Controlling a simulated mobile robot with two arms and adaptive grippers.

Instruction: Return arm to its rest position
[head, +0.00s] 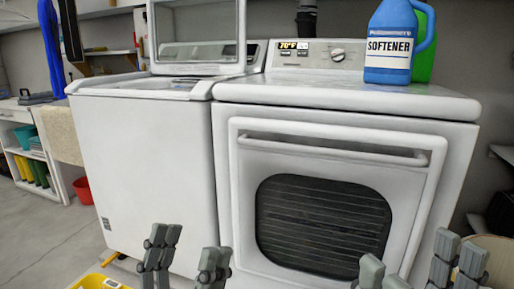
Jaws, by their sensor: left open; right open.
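My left gripper (187,264) is in the head view at the bottom, left of centre, with its grey fingers pointing up and spread apart. It is open and nothing shows between its fingers. My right gripper (416,274) is at the bottom right, also with its fingers up and apart, open and empty. Both grippers are seen in front of the lower part of the white machines. My arms behind the fingers are cut off by the bottom edge of the picture.
A white washer (145,150) with its lid raised stands beside a white dryer (228,180) with a dark door window. A blue softener jug (390,45) and a green container (424,45) stand on the dryer. A yellow basket (98,283) is low left.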

